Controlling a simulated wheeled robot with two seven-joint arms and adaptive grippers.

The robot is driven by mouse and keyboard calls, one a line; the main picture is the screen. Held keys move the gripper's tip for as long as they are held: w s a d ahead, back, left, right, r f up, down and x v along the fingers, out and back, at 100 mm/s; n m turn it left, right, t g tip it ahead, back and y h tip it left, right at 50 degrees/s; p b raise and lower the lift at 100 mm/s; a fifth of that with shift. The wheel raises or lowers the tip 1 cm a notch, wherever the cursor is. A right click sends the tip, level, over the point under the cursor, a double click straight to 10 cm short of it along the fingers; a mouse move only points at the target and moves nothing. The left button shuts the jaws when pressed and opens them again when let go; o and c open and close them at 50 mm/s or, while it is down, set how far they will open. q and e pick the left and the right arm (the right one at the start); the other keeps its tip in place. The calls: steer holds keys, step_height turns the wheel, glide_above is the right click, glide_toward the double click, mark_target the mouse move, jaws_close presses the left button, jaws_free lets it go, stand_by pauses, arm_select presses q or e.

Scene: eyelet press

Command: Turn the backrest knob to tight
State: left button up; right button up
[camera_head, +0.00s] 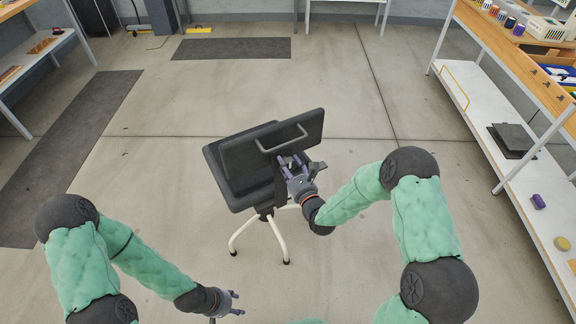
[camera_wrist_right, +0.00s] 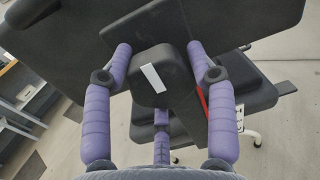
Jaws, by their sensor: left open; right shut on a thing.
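A dark office chair (camera_head: 232,178) stands on the floor in front of me, with a tilted black backrest (camera_head: 308,126) and pale legs. My right gripper (camera_head: 292,166) is at the rear of the backrest. In the right wrist view, its purple fingers (camera_wrist_right: 160,70) are shut on the dark, rounded backrest knob (camera_wrist_right: 148,98), one on each side. A white mark (camera_wrist_right: 152,78) shows on the knob's face, slanting slightly from upright. A red strip (camera_wrist_right: 203,97) shows beside the knob, partly hidden by a finger. My left gripper (camera_head: 234,303) is open and empty, low in front of the chair.
A grey bar handle (camera_head: 282,138) is on the backrest above my right gripper. A shelf unit (camera_head: 500,130) with boxes and small items lines the right side. Another bench (camera_head: 40,50) stands at the left. Dark mats (camera_head: 230,48) lie on the floor; the floor around the chair is clear.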

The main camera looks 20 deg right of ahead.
steer(key=shift+w+d+r, duration=0.1)
steer(key=shift+d+r, duration=0.05)
steer(key=shift+r, duration=0.05)
steer(key=o, duration=1.1)
steer(key=shift+o, duration=0.2)
steer(key=shift+f, duration=0.1)
steer(key=shift+s+f, duration=0.1)
steer(key=shift+s, duration=0.3)
steer(key=s+d, duration=0.2)
steer(key=s, duration=0.9)
